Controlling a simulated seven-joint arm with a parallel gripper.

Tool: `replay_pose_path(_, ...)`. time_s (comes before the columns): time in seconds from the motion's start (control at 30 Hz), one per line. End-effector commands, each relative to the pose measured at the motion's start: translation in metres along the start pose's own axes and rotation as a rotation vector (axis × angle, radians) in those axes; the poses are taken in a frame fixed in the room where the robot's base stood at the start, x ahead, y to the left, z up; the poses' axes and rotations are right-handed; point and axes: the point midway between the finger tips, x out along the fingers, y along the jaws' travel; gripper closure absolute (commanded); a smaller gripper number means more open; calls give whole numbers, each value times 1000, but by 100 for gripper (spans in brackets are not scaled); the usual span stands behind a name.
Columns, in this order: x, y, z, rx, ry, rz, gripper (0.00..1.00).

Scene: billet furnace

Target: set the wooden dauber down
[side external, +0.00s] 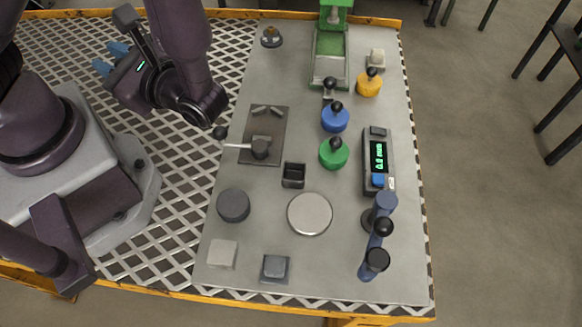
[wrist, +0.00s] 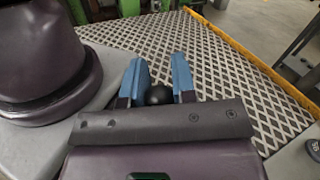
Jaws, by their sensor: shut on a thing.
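My gripper (side external: 110,57) is at the upper left in the side external view, over the grating beside the bench, with its blue fingers pointing left, away from the grey bench top. In the wrist view my gripper (wrist: 157,59) has a round black knob (wrist: 158,94) between its two fingers, close to the palm. I take this as the dauber's end. The rest of the dauber is hidden, and no wooden surface shows. In the side external view the held thing cannot be made out.
The grey bench top (side external: 275,235) holds blue (side external: 335,120), green (side external: 333,156) and yellow (side external: 368,88) knobbed pieces, a lever plate (side external: 272,118), a digital gauge (side external: 378,150), a round pale disc (side external: 310,214) and a green press (side external: 331,50). Metal grating (side external: 190,225) runs along its left.

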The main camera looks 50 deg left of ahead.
Motion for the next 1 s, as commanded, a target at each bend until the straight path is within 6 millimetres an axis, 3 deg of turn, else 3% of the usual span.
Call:
replay_pose_path(0.1,8,23,-3,8,-79,386,100)
replay_pose_path(0.23,-3,46,-5,25,-151,805,100)
replay_pose_path(0.5,-66,73,3,52,-260,1538,100)
replay_pose_path(0.67,-110,66,11,58,-336,1913,100)
replay_pose_path(0.8,-139,50,16,54,-408,2190,100)
replay_pose_path(1.0,-160,26,17,47,-488,2438,100)
